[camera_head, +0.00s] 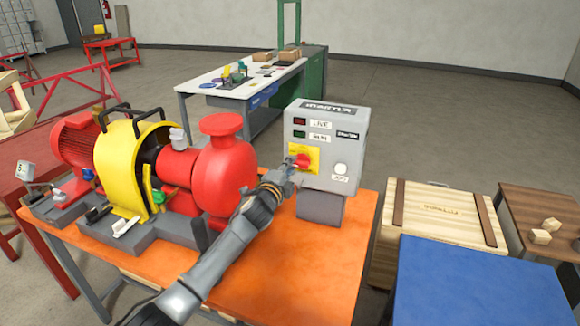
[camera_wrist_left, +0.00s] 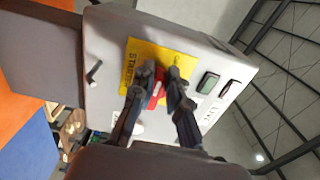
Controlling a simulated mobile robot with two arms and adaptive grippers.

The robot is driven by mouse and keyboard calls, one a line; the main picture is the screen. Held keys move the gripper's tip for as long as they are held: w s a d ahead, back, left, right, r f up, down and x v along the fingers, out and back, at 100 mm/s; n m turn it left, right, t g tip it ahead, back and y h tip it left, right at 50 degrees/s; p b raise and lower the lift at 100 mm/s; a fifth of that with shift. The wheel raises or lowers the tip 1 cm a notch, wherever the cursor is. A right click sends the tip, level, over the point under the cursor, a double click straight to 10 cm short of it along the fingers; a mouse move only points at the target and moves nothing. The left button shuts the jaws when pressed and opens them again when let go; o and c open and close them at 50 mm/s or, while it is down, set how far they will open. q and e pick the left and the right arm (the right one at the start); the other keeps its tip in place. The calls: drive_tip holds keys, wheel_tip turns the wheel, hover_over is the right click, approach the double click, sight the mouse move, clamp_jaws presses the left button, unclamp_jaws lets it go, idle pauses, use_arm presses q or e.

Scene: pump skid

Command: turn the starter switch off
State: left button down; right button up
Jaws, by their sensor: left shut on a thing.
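The starter box (camera_head: 325,140) is a grey box standing on the orange-topped table. Its red starter switch (camera_head: 302,161) sits on a yellow plate (camera_head: 312,153) on the box's front. My left gripper (camera_head: 291,168) reaches up to the switch from the lower left. In the left wrist view the gripper's two fingers (camera_wrist_left: 162,92) are shut on either side of the red switch handle (camera_wrist_left: 156,94), over the yellow plate (camera_wrist_left: 185,62). The fingers hide part of the handle, and its exact angle is hard to tell. My right gripper is not in view.
A red pump (camera_head: 224,168) with a yellow guard (camera_head: 120,163) stands left of my arm on the orange table (camera_head: 285,262). A wooden crate (camera_head: 440,215) and a blue surface (camera_head: 475,285) are at the right. A workbench (camera_head: 215,92) stands behind.

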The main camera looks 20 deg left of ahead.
use_arm(q)
drive_tip(key=shift+f, duration=0.1)
drive_tip(key=c, duration=1.3)
unclamp_jaws()
drive_tip(key=shift+s, duration=0.1)
drive_tip(key=s, duration=1.2)
drive_tip(key=shift+a, duration=0.25)
